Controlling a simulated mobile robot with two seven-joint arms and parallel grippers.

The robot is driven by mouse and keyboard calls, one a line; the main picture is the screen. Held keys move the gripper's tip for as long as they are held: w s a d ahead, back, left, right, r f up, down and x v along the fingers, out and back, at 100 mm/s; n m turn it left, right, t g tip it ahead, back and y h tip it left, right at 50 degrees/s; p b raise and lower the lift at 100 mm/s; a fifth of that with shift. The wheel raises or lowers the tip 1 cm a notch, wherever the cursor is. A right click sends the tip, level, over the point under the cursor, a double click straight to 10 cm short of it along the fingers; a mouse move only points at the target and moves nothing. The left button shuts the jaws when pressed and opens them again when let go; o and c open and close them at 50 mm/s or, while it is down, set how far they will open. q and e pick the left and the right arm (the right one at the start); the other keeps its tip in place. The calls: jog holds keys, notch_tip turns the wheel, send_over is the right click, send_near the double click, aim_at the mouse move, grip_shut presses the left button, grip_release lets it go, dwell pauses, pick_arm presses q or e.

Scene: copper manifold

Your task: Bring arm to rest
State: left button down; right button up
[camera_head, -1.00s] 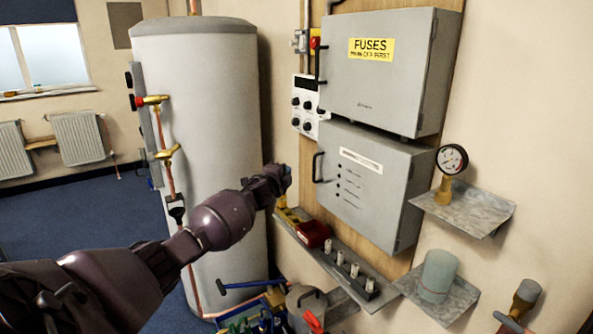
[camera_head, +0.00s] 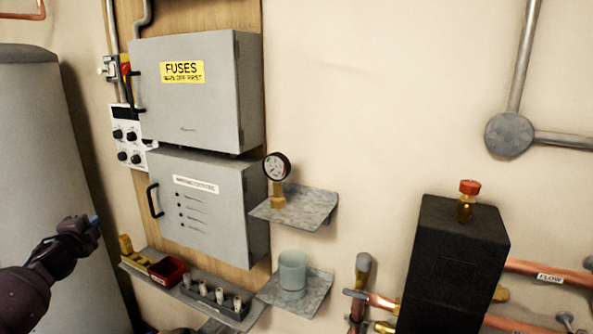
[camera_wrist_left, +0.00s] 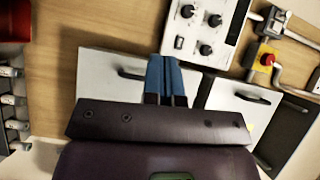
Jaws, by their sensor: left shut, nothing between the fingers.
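My left arm comes in at the lower left of the head view. Its gripper (camera_head: 93,220) is in front of the grey cylinder tank (camera_head: 50,190), left of the lower grey cabinet (camera_head: 215,215). In the left wrist view the two blue fingers (camera_wrist_left: 166,78) are pressed together with nothing between them. They point toward the wooden board (camera_wrist_left: 110,25) and the white control panel (camera_wrist_left: 205,30). The gripper appears apart from the cabinets and shelf. My right gripper is not in view.
The fuse box (camera_head: 195,95) hangs above the lower cabinet. A shelf below holds a red bin (camera_head: 168,270) and several white-topped pieces. Small shelves carry a pressure gauge (camera_head: 277,170) and a grey-green cup (camera_head: 292,272). A black block (camera_head: 455,265) and copper pipes stand right.

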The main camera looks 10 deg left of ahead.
pick_arm(q)
jog(key=d+n+h, duration=0.1)
jog(key=d+n, duration=0.1)
jog(key=d, duration=0.4)
jog(key=s+d+f+n+g+h, duration=0.1)
jog(key=s+d+f+n+h, duration=0.1)
jog(key=s+d+f, duration=0.45)
jog(key=s+d+f+n+h, duration=0.1)
jog(key=s+d+f+n, duration=0.15)
jog(key=d+f, duration=0.6)
jog(key=s+d+f+n+g, duration=0.1)
jog(key=s+d+f, duration=0.3)
jog(key=s, duration=0.4)
jog(key=s+d+f+n+g, duration=0.2)
jog(key=s+d+f, duration=0.3)
jog(key=s, duration=0.4)
jog(key=s+d+f+n+g, duration=0.1)
jog(key=s+d+f+n, duration=0.2)
jog(key=s+d, duration=0.3)
jog(key=s+f, duration=0.1)
jog(key=s, duration=0.2)
jog(key=shift+s+f+h, duration=0.15)
jog(key=shift+h, duration=0.25)
